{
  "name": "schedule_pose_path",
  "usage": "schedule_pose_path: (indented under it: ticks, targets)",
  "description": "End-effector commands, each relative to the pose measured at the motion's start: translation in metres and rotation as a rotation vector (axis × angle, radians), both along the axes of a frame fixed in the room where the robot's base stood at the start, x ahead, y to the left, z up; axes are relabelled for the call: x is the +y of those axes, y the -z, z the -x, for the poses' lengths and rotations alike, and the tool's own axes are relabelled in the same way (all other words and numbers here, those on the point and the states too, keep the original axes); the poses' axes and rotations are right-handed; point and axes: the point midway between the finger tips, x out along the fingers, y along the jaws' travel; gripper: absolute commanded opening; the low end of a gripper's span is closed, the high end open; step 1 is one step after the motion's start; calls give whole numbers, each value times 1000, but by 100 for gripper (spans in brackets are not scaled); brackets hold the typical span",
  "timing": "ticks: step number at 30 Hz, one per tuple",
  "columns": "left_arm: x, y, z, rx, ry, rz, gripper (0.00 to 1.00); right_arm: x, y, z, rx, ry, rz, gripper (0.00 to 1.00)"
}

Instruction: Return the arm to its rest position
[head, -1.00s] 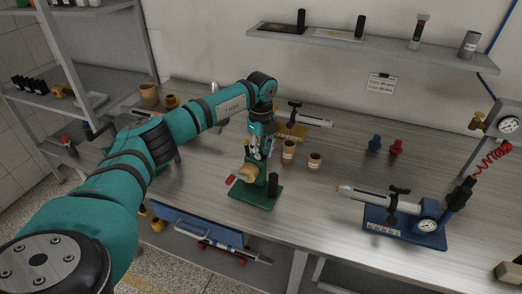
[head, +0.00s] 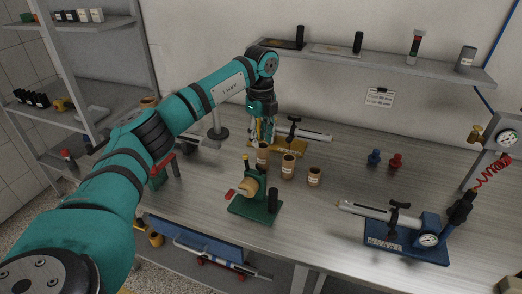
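My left arm comes in from the left, teal with black bands, bent at an elbow high over the bench. Its gripper (head: 262,137) points down at the end of the arm, above and behind the green stand. The fingers are small and dark against the clutter behind, so I cannot tell whether they are open or shut. The green stand (head: 256,209) holds a tan round piece (head: 249,188) and a black post, apart from the gripper. A brown cup (head: 262,154) shows just below the fingertips; whether they touch is unclear. My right gripper is not in view.
Two more brown cups (head: 288,167) (head: 314,177) stand right of the gripper. A yellow-based fixture (head: 290,147) is behind them. A blue-based gauge fixture (head: 405,240) is at the right. A wall shelf (head: 385,66) hangs behind.

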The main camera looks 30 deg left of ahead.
Motion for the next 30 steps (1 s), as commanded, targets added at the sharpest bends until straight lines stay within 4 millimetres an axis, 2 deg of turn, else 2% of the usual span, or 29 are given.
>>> schedule_pose_path:
  ticks: [6,20,23,26,29,30]
  targets:
    - [0,-13,0,1,0,1,29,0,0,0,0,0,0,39]
    - [0,-13,0,0,1,0,29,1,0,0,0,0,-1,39]
    - [-6,-9,-2,-6,16,13,29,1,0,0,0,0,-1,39]
    - [-32,5,-8,-40,87,74,29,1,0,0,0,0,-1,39]
    - [-86,27,-16,-113,215,207,29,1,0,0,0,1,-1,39]
    - [-114,36,-18,-154,272,279,29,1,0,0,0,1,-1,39]
